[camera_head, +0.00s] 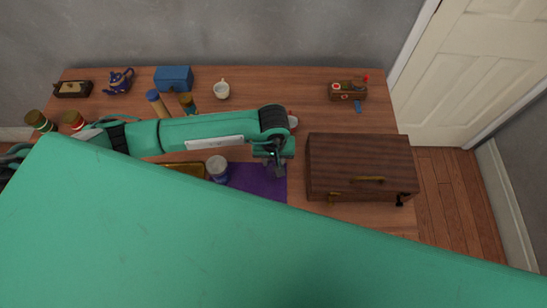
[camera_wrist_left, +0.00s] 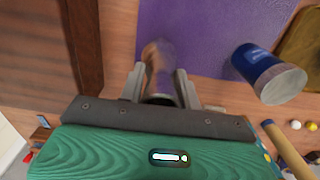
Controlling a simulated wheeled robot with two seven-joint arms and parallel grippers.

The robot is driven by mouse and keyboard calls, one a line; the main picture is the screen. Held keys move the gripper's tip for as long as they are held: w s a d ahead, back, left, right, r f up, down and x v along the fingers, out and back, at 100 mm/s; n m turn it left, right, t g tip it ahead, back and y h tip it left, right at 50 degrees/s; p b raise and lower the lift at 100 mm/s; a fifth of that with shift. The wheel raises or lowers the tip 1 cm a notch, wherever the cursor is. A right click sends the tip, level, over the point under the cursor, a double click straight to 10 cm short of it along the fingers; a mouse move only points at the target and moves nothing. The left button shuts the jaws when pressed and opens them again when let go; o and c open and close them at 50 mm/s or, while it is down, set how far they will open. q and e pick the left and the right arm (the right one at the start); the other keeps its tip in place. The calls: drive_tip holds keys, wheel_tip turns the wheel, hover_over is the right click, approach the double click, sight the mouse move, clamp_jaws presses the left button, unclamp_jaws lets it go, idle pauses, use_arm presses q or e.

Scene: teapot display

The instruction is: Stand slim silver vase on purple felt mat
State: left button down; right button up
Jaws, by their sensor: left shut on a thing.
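My left gripper (camera_head: 276,166) is over the right part of the purple felt mat (camera_head: 240,181). In the left wrist view the left gripper (camera_wrist_left: 160,88) is shut on the slim silver vase (camera_wrist_left: 159,62), with one finger on each side. The vase's far end lies over the purple mat (camera_wrist_left: 205,30) in that view. I cannot tell whether it touches the mat. In the head view the gripper and arm mostly hide the vase. My right gripper is not in view.
A brown wooden chest (camera_head: 360,160) stands close on the right. A yellow tray (camera_head: 188,168) is left of the cup.

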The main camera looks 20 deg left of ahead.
use_arm(q)
drive_tip(key=shift+f, duration=0.15)
drive_tip(key=c, duration=1)
unclamp_jaws()
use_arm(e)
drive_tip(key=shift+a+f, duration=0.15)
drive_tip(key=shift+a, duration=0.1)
use_arm(q)
drive_tip(key=shift+r, duration=0.25)
drive_tip(key=shift+w+r, duration=0.1)
drive_tip(key=shift+r, duration=0.15)
wheel_tip(320, 180, up, 11)
drive_tip(key=b, duration=0.4)
drive_tip(key=shift+f, duration=0.2)
drive_tip(key=shift+r, duration=0.4)
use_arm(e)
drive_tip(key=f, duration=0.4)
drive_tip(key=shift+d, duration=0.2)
